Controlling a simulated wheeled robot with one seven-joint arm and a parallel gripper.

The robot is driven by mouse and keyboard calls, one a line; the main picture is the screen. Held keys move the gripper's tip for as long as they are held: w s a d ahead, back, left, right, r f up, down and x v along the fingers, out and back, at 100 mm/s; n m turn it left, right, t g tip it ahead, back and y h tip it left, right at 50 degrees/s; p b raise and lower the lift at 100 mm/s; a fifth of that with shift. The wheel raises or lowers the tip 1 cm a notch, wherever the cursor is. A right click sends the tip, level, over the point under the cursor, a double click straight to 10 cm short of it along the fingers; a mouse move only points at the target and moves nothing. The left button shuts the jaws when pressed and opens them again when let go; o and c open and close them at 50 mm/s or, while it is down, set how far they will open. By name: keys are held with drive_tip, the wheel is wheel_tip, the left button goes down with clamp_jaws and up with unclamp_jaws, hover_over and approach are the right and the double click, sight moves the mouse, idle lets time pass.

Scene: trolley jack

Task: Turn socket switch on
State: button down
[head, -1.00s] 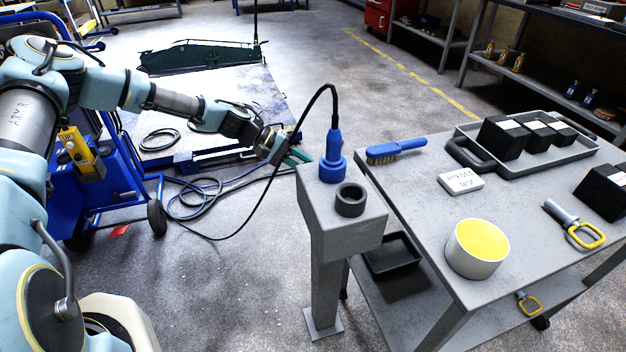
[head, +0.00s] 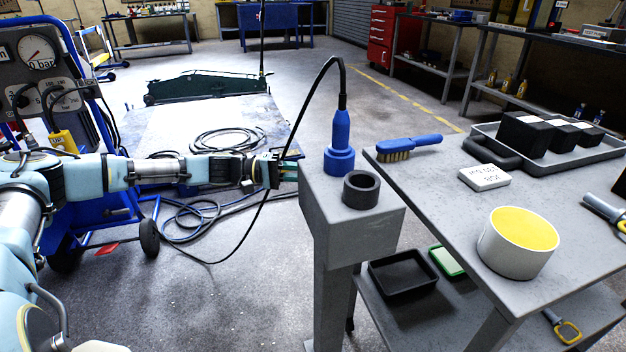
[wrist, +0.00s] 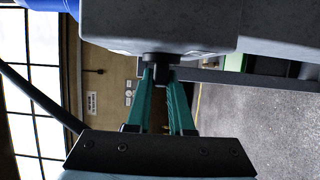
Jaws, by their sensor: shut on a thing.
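The grey socket post (head: 362,235) stands left of the workbench, with a blue plug (head: 339,150) upright on its top and a black cable rising from it. In the wrist view the grey box (wrist: 160,25) fills the top, and a small black switch (wrist: 160,59) sticks out from its face. My gripper (head: 289,171) is at the left side of the box. In the wrist view my gripper (wrist: 163,82) has its green fingers shut on the switch. The switch is hidden in the head view, and I cannot tell its setting.
A black ring (head: 361,190) sits on the post top. The workbench (head: 425,205) to the right carries a blue brush (head: 410,147), a yellow-topped tin (head: 518,243) and a tray (head: 600,155). A blue wheeled unit (head: 88,215) with gauges stands left. The black cable hangs close to my gripper.

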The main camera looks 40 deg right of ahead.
drive_tip(key=shift+s, duration=0.1)
idle(0.3)
drive_tip(key=c, duration=0.8)
unclamp_jaws()
drive_tip(key=b+v, duration=0.1)
drive_tip(key=v, duration=1)
drive_tip(key=shift+s+f, duration=0.1)
drive_tip(key=shift+s, duration=0.05)
